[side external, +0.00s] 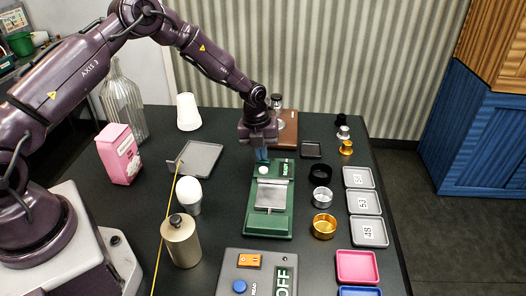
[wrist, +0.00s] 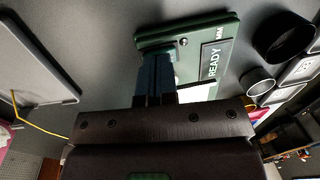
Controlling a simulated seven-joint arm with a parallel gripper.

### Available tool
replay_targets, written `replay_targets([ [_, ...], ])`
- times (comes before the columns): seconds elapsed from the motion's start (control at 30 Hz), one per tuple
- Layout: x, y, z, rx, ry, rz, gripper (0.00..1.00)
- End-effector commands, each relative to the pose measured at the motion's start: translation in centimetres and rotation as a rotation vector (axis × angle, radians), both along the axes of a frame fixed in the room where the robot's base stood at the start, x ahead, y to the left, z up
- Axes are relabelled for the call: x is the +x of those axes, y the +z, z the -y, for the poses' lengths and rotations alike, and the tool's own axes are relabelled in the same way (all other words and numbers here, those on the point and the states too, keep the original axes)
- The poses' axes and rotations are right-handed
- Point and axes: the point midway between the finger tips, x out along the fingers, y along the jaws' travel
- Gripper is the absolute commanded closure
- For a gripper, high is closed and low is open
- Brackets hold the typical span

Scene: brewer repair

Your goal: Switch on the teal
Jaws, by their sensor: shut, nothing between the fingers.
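A dark green machine (side external: 269,205) with a silver plate on top and a READY display (side external: 286,169) stands mid-table; it is the nearest thing to teal that I can make out. A round white knob (side external: 264,170) sits at its far end. My gripper (side external: 262,156) is shut and empty, pointing down just above that far end. In the wrist view, the blue-grey fingers (wrist: 155,62) overlap the green machine (wrist: 222,33) and hide part of it. I cannot tell whether they touch it. A grey box (side external: 255,272) in front has an OFF display, an orange switch and a blue button.
Right of the machine stand a black ring (side external: 320,172), a silver cup (side external: 321,197) and a gold cup (side external: 324,226). Numbered grey trays (side external: 369,232) line the right edge. A tan bottle (side external: 181,241), white bulb (side external: 189,194) and grey tray (side external: 201,158) are at left.

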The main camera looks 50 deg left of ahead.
Motion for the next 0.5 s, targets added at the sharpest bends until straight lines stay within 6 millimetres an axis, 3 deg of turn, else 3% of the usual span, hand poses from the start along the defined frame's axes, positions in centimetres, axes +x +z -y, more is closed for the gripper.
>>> replay_targets([
  [0.23, 0.2, 2.0, 0.1, 0.001, 0.0, 0.004, 1.0],
  [0.5, 0.8, 8.1, 0.6, 0.001, 0.001, 0.006, 1.0],
])
